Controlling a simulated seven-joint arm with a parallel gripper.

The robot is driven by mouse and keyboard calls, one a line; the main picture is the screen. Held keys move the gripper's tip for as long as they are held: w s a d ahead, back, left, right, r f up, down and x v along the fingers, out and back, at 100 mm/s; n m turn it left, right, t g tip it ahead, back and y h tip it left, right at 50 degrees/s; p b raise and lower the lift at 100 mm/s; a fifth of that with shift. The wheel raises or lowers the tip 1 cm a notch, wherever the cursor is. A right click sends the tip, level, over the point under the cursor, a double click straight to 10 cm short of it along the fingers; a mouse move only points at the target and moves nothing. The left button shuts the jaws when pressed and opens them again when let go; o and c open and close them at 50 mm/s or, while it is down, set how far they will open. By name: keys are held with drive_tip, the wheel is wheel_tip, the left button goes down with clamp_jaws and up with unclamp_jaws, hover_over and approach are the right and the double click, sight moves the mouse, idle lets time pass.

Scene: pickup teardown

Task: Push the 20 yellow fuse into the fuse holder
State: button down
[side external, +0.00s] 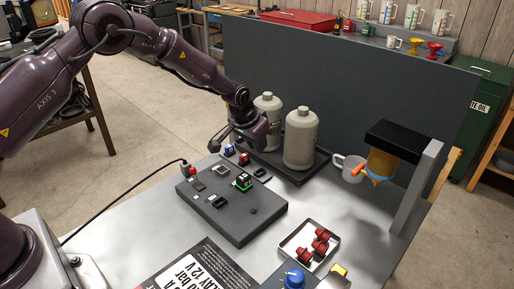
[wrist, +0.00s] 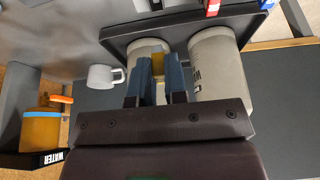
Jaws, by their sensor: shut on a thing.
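My gripper (wrist: 158,70) is shut on a small yellow fuse (wrist: 158,62), which shows between the blue-grey fingertips in the wrist view. In the side view my gripper (side external: 219,142) is raised above the table, behind the dark fuse board and in front of the bottles. The fuse is too small to make out there. I cannot tell which socket is the fuse holder. The fuse is apart from the board.
Two grey bottles (side external: 300,140) stand in a black tray behind the board. A white mug (side external: 349,168), an orange container (side external: 380,164) and a tray (side external: 290,240) with red parts are to the right.

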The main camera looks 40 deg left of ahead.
wheel_tip(320, 180, up, 7)
drive_tip(key=shift+w+r, duration=0.1)
drive_tip(key=shift+r, duration=0.05)
drive_tip(key=s+d+f+m+g+h, duration=0.1)
drive_tip(key=s+m, duration=0.1)
drive_tip(key=m, duration=0.4)
drive_tip(key=s+d+f+m+g+h, duration=0.1)
drive_tip(key=s+m+g+h, duration=0.1)
drive_tip(key=m, duration=0.4)
drive_tip(key=s+d+f+m+g+h, duration=0.1)
drive_tip(key=s+m, duration=0.3)
drive_tip(key=m, duration=0.1)
drive_tip(key=shift+s+f+m+h, duration=0.2)
drive_tip(key=shift+m+h, duration=0.1)
drive_tip(key=shift+m, duration=0.1)
drive_tip(key=s+r+m+g+y, duration=0.3)
drive_tip(key=s+m+g+y, duration=0.25)
drive_tip(key=m, duration=1.25)
drive_tip(key=shift+t+h, duration=0.35)
drive_tip(key=shift+h, duration=0.1)
drive_tip(key=shift+s+a+f, duration=0.1)
drive_tip(key=shift+a+f, duration=0.05)
drive_tip(key=shift+f, duration=2.3)
drive_tip(key=shift+s+a+f, duration=0.1)
drive_tip(key=shift+f, duration=2.35)
drive_tip(key=shift+f, duration=0.1)
drive_tip(key=shift+f, duration=0.7)
